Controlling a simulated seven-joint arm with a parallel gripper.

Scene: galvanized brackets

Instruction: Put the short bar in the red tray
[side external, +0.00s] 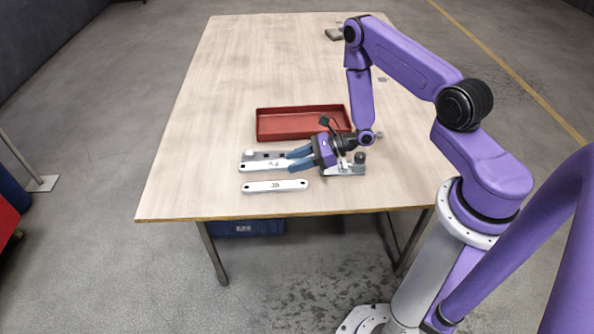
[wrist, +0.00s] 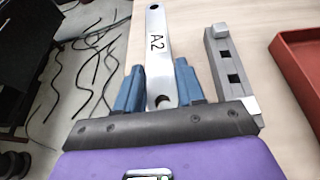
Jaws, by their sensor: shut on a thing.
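My gripper (side external: 295,159) points left, low over the table. Its blue fingers are shut on a flat pale metal bar marked A2 (side external: 259,166), near the bar's right end. In the wrist view, the A2 bar (wrist: 156,45) runs lengthwise between the fingers (wrist: 159,66), with a hole near its close end. I cannot tell whether it touches the table. A second pale bar (side external: 275,186) lies in front of it, with blurred marking. I cannot tell for sure which bar is shorter. The red tray (side external: 285,136) stands behind the gripper, looking empty; its edge (wrist: 283,60) shows at the wrist view's right.
A grey slotted rail (wrist: 224,72) lies between the A2 bar and the tray. A grey metal fixture (side external: 345,169) with a dark knob is beneath the gripper's wrist.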

